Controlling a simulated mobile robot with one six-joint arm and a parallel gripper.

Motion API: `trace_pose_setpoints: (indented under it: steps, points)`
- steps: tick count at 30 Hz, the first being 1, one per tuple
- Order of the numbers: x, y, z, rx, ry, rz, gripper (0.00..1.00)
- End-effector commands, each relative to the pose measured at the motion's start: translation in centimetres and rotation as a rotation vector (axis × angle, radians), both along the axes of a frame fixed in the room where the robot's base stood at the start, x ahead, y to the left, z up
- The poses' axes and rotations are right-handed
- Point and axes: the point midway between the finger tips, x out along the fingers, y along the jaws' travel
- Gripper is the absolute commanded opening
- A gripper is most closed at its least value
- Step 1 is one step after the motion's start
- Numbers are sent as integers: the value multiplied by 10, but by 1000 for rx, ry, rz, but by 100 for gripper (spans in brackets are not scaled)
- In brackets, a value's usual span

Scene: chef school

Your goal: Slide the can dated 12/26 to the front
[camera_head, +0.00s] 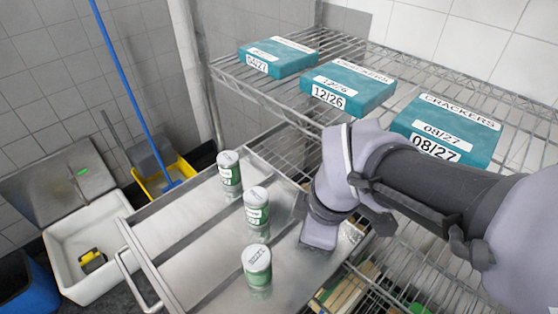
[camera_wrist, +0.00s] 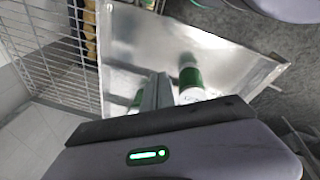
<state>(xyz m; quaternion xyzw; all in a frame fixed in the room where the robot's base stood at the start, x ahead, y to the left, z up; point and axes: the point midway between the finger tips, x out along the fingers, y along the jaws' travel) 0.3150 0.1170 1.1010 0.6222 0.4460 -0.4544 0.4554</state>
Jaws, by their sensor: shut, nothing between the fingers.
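Three green-and-white cans stand upright in a row on a steel tray (camera_head: 186,253) in the head view: a back can (camera_head: 229,168), a middle can (camera_head: 256,208) and a front can (camera_head: 257,266). Their date labels are too small to read. My gripper (camera_head: 301,207) is low over the tray, right of the middle can. In the wrist view its fingers (camera_wrist: 157,91) are shut and empty. One can (camera_wrist: 190,78) is just right of the fingers and another (camera_wrist: 137,99) shows partly at their left. I cannot tell whether the fingers touch either.
Teal cracker boxes dated 04/27 (camera_head: 277,58), 12/26 (camera_head: 347,88) and 08/27 (camera_head: 446,128) lie on the wire shelf behind. A white sink (camera_head: 88,237) and a yellow bucket (camera_head: 160,180) stand left.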

Motion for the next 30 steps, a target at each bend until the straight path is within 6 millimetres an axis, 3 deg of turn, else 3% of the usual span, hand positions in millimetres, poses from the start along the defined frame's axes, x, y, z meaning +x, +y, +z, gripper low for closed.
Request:
trace_pose_setpoints:
  steps: [1, 6, 9, 12, 17, 24, 30]
  points:
    - [3, 12, 10, -44, 11, 170, 0]
    - [12, 53, 7, -182, 33, 857, 0]
    - [11, 74, -1, -231, 48, 1201, 0]
    - [10, 84, -9, -252, 55, 1397, 0]
    - [10, 86, -33, -257, 57, 1445, 0]
    - [10, 86, -84, -256, 56, 1441, 0]
    - [10, 86, -109, -256, 54, 1438, 0]
